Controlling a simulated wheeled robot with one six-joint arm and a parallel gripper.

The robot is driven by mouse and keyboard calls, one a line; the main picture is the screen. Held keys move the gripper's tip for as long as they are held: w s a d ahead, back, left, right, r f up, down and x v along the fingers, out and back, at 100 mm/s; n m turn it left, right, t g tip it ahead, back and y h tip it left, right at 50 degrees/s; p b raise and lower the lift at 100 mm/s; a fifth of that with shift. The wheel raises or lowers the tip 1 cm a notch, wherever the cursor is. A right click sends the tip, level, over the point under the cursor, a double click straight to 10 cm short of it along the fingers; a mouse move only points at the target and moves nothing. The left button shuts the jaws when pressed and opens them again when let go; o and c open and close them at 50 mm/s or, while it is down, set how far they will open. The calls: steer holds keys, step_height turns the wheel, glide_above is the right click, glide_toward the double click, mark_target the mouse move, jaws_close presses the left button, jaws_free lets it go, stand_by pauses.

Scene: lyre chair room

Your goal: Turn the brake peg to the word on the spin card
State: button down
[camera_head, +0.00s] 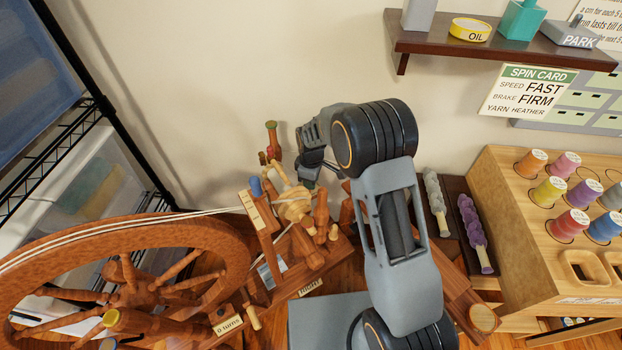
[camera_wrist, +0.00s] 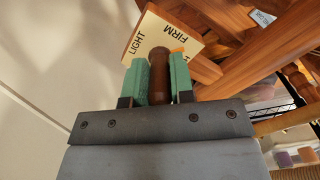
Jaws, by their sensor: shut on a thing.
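The spin card (camera_head: 528,92) on the wall at upper right reads speed FAST, brake FIRM, yarn HEATHER. In the wrist view, the brown brake peg (camera_wrist: 158,88) stands between the two green finger pads of my gripper (camera_wrist: 158,70), which is shut on it. Behind the peg, a cream label plate (camera_wrist: 146,42) shows LIGHT, FIRM and a third word mostly hidden. A small orange mark (camera_wrist: 178,50) shows beside the peg, just below FIRM. In the head view, my gripper (camera_head: 310,178) is at the spinning wheel's far side, and the peg cannot be made out there.
The large wooden wheel (camera_head: 215,250) with white drive cords fills the lower left. A shelf (camera_head: 480,45) overhangs at upper right. A wooden spool rack (camera_head: 510,215) stands at right, with grey and purple yarn hanks (camera_head: 470,225) beside it. A black rack stands at left.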

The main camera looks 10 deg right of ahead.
steer(key=shift+n, duration=0.7)
steer(key=c, duration=1)
jaws_free()
step_height(320, 180, up, 14)
steer(key=p, duration=0.2)
steer(key=shift+p, duration=0.4)
steer(key=shift+f, duration=0.15)
